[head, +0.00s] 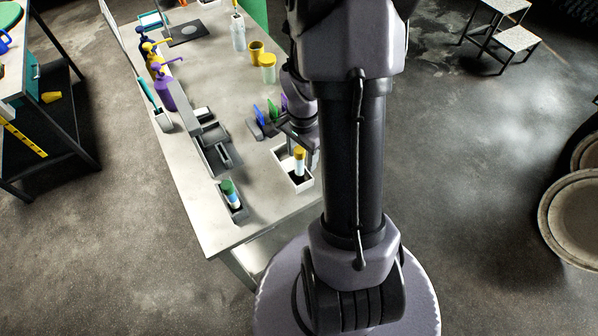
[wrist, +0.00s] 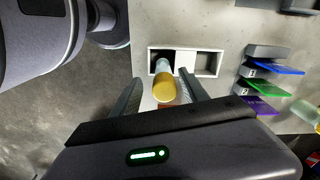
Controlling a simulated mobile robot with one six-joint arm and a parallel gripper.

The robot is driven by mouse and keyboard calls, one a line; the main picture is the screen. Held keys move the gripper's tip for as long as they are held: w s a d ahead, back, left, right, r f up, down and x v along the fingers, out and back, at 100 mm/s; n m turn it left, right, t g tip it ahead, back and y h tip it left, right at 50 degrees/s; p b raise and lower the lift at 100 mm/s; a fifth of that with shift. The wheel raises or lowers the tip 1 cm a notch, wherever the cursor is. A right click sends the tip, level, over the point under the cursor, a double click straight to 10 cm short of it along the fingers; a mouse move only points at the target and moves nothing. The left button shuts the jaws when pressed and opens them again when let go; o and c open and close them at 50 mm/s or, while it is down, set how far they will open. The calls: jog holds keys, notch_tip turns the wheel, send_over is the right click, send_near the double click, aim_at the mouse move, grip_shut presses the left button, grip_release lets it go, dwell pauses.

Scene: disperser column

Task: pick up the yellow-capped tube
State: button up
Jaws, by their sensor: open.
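The yellow-capped tube (head: 299,158) stands in a white two-part tray (head: 280,154) near the table's right edge in the head view. In the wrist view the tube (wrist: 166,86) points its yellow cap towards the camera, and its pale body leans into the tray's left compartment. My gripper (wrist: 161,78) is open, with one finger on each side of the cap. A gap shows between cap and fingers, and I cannot tell how far below the fingertips the cap is. In the head view my arm hides most of the gripper.
A green-capped tube (head: 228,187) stands in a dark holder to the left. Blue (wrist: 278,68), green (wrist: 266,88) and purple (wrist: 260,105) plates stand in racks right of the tray. A purple bottle (head: 168,94) and a yellow-lidded jar (head: 268,68) stand further back.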

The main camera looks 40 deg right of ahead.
aim_at(299, 165)
jog(key=f, duration=0.1)
jog(key=f+b, duration=0.1)
jog(key=f, duration=0.3)
jog(key=shift+w+a, duration=0.15)
jog(key=shift+w, duration=0.2)
jog(key=shift+r, duration=0.15)
grip_shut()
notch_tip(299, 165, up, 26)
jog(key=p, duration=1.5)
jog(key=c, duration=1)
grip_release()
grip_shut()
